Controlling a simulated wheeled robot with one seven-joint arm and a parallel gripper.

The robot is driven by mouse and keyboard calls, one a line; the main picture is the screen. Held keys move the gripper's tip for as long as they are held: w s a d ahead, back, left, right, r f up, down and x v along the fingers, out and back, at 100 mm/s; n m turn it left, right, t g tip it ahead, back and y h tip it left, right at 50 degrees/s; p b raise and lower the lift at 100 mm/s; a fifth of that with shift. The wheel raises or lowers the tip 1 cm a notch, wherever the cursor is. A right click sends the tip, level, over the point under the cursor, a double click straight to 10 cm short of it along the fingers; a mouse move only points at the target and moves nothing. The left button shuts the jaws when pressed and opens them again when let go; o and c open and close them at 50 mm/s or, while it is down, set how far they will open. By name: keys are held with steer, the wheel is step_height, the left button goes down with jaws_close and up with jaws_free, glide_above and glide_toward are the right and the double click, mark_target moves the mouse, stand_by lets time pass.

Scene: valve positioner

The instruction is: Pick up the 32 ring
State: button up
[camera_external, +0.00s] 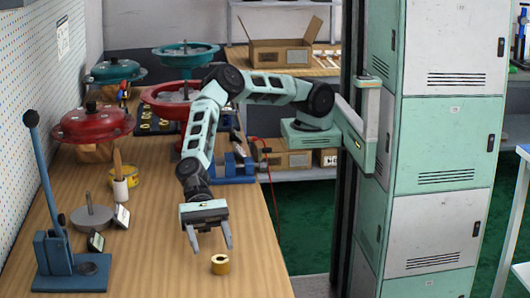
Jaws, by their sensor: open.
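A small brass-coloured ring (220,265) lies on the wooden bench near its front right edge. I cannot read any number on it. My gripper (212,246) is open, pointing down, with its two fingers spread. The fingertips are above and just left of the ring in the picture, and the right fingertip appears close to it. Nothing is between the fingers that I can see. Whether the fingers touch the bench or the ring cannot be told from this view.
A blue lever press (72,265) stands at the front left of the bench (155,250). A grey disc with a pin (92,217), small label stands and a yellow tin (126,176) are behind it. Red and teal handwheel valves and a blue vise (235,170) stand farther back.

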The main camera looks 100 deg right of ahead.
mark_target(220, 259)
steer(key=x, duration=0.2)
steer(key=s+x, duration=0.1)
steer(key=x, duration=0.1)
steer(key=shift+r, duration=0.15)
steer(key=shift+a+f+p, duration=0.3)
steer(key=shift+a+f, duration=0.05)
steer(key=shift+a, duration=0.3)
steer(key=c, duration=1.2)
